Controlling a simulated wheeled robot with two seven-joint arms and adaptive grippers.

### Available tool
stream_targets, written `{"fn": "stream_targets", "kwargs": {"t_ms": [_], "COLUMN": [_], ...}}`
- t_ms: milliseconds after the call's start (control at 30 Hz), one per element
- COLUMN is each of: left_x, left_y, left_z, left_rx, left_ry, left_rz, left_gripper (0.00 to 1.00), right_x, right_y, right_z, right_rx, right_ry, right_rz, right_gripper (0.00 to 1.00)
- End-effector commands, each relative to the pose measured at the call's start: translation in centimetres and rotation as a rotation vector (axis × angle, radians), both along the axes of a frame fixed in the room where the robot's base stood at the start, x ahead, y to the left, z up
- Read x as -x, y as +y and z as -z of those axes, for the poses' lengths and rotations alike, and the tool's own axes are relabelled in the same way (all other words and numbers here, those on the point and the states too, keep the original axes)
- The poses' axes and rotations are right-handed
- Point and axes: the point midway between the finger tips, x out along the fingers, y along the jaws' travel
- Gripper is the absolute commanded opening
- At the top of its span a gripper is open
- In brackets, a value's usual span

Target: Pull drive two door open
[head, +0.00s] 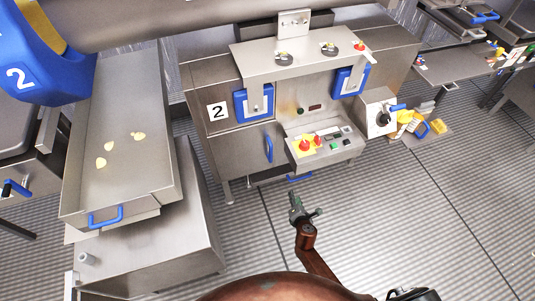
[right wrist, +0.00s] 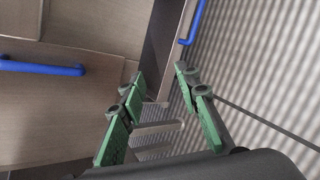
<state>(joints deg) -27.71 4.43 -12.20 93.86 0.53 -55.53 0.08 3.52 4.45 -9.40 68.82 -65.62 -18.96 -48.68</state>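The grey metal machine marked 2 (head: 216,111) stands at centre. Its front panel carries an upright blue handle (head: 268,148), and the panel looks shut. A second, low blue handle (head: 300,177) shows under the control box. My right gripper (head: 298,204) is in front of the machine, apart from both handles. In the right wrist view its green fingers (right wrist: 160,76) are spread with nothing between them. That view shows one blue handle (right wrist: 42,68) at the left and another (right wrist: 193,22) at the top. I cannot tell for sure which is which. My left gripper is out of view.
A control box (head: 320,143) with red buttons juts out above the low handle. A metal tray (head: 125,75) with yellowish pieces and a blue handle (head: 105,217) stands at the left. Yellow items (head: 412,125) lie at the right. The ribbed floor (head: 400,210) front right is mostly clear.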

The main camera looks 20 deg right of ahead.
Motion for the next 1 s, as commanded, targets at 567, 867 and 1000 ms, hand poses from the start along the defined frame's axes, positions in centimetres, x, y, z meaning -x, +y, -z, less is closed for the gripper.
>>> {"fn": "stream_targets", "kwargs": {"t_ms": [567,867,1000], "left_x": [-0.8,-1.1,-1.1], "left_y": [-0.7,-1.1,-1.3], "left_z": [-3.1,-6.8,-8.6], "left_rx": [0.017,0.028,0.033], "left_ry": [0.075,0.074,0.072], "left_rz": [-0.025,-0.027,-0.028], "left_gripper": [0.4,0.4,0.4], "right_x": [-12.7,-16.8,-18.7], "right_y": [7.0,6.4,6.1], "right_z": [-14.0,-14.1,-14.0], "right_rx": [0.952,0.959,0.958], "right_ry": [-0.346,-0.349,-0.347], "right_rz": [-0.29,-0.29,-0.291], "right_gripper": [0.3,0.3,0.3]}}
